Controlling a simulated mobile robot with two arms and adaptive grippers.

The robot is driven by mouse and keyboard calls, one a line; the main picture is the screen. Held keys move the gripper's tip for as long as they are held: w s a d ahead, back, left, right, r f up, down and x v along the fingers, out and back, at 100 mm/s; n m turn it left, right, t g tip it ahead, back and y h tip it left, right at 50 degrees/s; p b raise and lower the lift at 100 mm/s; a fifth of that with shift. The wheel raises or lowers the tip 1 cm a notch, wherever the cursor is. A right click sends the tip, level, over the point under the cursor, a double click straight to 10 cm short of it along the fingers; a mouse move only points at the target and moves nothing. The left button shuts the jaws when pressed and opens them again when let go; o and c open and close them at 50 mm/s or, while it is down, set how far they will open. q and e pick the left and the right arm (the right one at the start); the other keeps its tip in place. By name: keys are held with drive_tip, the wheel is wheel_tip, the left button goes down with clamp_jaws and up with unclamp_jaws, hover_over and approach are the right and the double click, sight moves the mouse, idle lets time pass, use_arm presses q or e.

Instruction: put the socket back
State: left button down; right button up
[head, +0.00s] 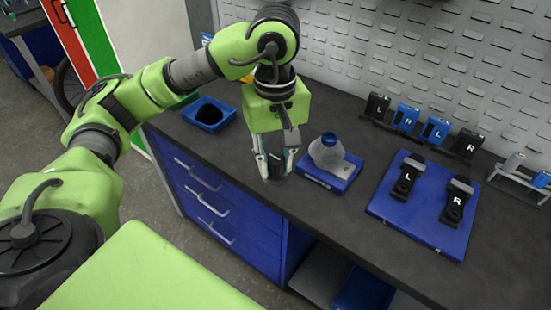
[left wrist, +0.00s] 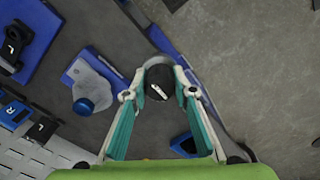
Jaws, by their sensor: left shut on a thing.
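My left gripper (head: 275,168) hangs fingers-down over the front edge of the dark workbench. It is shut on a small dark round piece, which looks like the socket (left wrist: 158,84), with a white mark on its end. In the left wrist view my left gripper (left wrist: 160,88) has it between the teal-lined fingertips. In the head view the fingers mostly hide it. A low light-coloured stand (head: 516,183) at the right edge bears a grey cylinder (head: 514,162) and a blue one (head: 543,180). My right gripper is not in view.
Blue and black blocks (head: 406,116) line the pegboard. A blue bin (head: 207,116) stands left. Bare worktop lies between bottle and tray.

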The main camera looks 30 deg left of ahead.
use_arm(q)
drive_tip(key=shift+w+a, duration=0.15)
drive_tip(key=shift+w, duration=0.2)
drive_tip(key=w+a+f, duration=0.2)
drive_tip(key=w, duration=0.1)
drive_tip(key=w+a+f+p, duration=0.1)
drive_tip(key=w+a+f, duration=0.2)
drive_tip(key=w+a+f+p, duration=0.1)
drive_tip(key=w+a+f, duration=0.1)
drive_tip(key=w+f, duration=0.1)
drive_tip(key=shift+w+a+f, duration=0.1)
drive_tip(key=shift+w+a, duration=0.05)
drive_tip(key=shift+a, duration=0.25)
drive_tip(key=shift+w+a+f, duration=0.2)
drive_tip(key=shift+w+f, duration=0.1)
drive_tip(key=shift+f, duration=0.15)
drive_tip(key=f+p, duration=0.2)
drive_tip(key=f, duration=0.1)
drive_tip(key=shift+w+a, duration=0.1)
drive_tip(key=shift+a, duration=0.1)
drive_tip(key=shift+f, duration=0.25)
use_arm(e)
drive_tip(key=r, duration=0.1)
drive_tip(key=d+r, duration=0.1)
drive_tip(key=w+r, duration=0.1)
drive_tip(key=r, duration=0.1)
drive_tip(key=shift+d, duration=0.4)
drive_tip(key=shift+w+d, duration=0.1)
